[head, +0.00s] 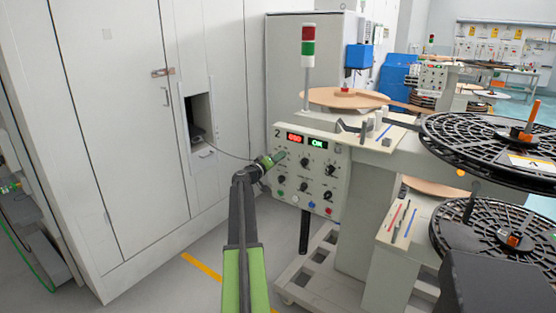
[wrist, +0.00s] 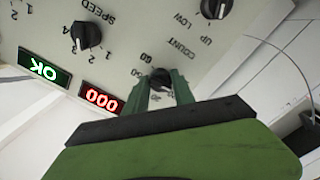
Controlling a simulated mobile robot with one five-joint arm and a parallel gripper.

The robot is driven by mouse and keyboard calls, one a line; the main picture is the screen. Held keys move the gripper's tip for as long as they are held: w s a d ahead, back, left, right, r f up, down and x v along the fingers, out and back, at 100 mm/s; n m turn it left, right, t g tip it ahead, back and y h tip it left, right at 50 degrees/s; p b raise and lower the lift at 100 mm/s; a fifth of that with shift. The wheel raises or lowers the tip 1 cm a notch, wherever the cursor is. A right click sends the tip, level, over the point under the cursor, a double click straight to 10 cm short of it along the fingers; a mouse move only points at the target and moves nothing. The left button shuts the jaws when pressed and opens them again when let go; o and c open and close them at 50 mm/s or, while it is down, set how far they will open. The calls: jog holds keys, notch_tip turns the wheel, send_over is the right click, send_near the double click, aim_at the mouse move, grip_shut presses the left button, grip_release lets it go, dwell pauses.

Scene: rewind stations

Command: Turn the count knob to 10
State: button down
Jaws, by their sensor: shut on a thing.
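The control panel (head: 315,165) of station 2 carries several black knobs, a red display (head: 295,138) and a green display (head: 318,143). In the wrist view the panel is upside down; the red display (wrist: 102,97) reads 000 and the green one (wrist: 43,69) reads OK. The black count knob (wrist: 161,76) sits beside the COUNT label, with scale numbers around it partly hidden by my fingers. My gripper (wrist: 161,88) is shut on the knob, one green finger on each side. In the head view my gripper (head: 273,159) is at the panel's upper left and hides the count knob.
A speed knob (wrist: 86,36) and an up/low knob (wrist: 215,8) are close to my gripper. Coloured buttons (head: 311,205) line the panel's bottom. Black reels (head: 490,150) stand to the right; a tall white cabinet (head: 120,130) stands to the left.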

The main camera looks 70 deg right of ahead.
jog(key=shift+w+r+n, duration=0.1)
jog(key=shift+n, duration=1.6)
jog(key=c, duration=1.1)
grip_release()
jog(key=shift+o, duration=0.2)
jog(key=shift+a, duration=0.1)
jog(key=v, duration=1.7)
jog(key=shift+a, duration=0.1)
